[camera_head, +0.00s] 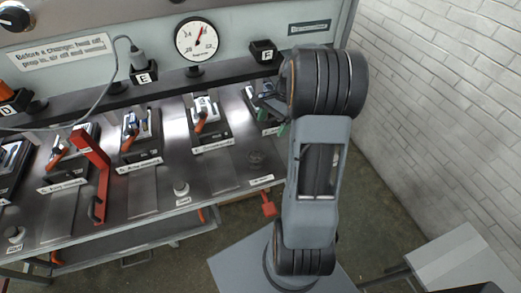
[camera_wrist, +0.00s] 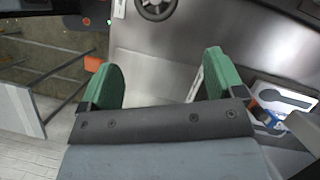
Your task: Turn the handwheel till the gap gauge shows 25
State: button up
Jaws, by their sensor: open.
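A round white dial (camera_head: 196,39) with a red needle stands at the back of the bench in the head view. Its needle points up and slightly right; its figures are too small to read surely, and I cannot tell whether it is the gap gauge. My arm hides part of the bench's right end.
Several stations with orange-handled parts (camera_head: 203,115) line the bench. A red bracket (camera_head: 90,155) stands up at left. A brick wall (camera_head: 440,90) is at right.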

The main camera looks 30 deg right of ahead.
aim_at(256, 157)
jog(key=p+x, duration=0.1)
jog(key=x, duration=1)
jog(key=shift+f, duration=0.25)
jog(key=shift+c, duration=0.4)
